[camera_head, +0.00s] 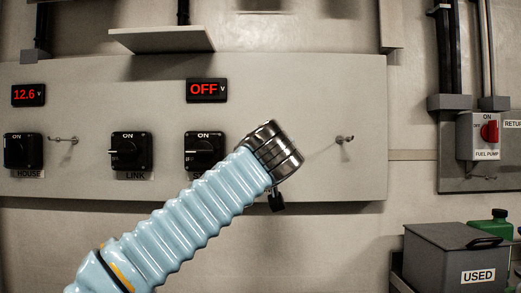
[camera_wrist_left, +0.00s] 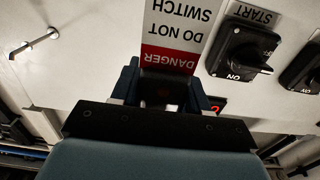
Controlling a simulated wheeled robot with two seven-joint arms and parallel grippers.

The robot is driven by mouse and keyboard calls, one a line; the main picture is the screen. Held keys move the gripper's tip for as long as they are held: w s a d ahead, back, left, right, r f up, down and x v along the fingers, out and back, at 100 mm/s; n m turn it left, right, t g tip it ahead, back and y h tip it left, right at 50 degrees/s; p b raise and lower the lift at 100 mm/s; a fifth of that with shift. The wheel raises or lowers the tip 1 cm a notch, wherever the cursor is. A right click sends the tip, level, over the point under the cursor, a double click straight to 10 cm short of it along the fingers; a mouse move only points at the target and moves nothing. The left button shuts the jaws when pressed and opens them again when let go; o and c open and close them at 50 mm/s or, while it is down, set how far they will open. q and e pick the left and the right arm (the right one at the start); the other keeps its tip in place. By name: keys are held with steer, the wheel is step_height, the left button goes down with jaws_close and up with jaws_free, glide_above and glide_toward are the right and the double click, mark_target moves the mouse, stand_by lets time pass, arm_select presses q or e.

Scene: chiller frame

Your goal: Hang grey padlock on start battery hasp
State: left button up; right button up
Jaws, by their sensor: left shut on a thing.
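My left gripper (camera_wrist_left: 165,88) is shut on a red and white tag (camera_wrist_left: 177,42) in the left wrist view. The tag reads DANGER DO NOT SWITCH, upside down there. In the head view my blue-sleeved left arm crosses in front of the panel and hides the gripper's grip. The start switch (camera_wrist_left: 238,50), black with a START label, is beside the tag in the wrist view. It also shows in the head view (camera_head: 204,150), its label partly covered by my arm. I cannot make out a grey padlock or the start hasp. My right gripper is not in view.
A metal hook (camera_head: 345,139) sticks out right of my wrist, another (camera_head: 64,139) at left. The house switch (camera_head: 23,150) and link switch (camera_head: 131,150) are on the panel (camera_head: 300,75). A fuel pump box (camera_head: 478,135) and USED bin (camera_head: 430,262) stand right.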

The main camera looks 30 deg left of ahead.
arm_select(q)
steer(key=f+p+x, duration=0.1)
steer(key=p+x, duration=0.1)
steer(key=x, duration=0.6)
steer(key=shift+w+f, duration=0.3)
steer(key=shift+f, duration=0.1)
steer(key=shift+a, duration=0.15)
stand_by(0.6)
steer(key=o, duration=1.2)
steer(key=shift+o, duration=0.2)
steer(key=shift+s, duration=0.1)
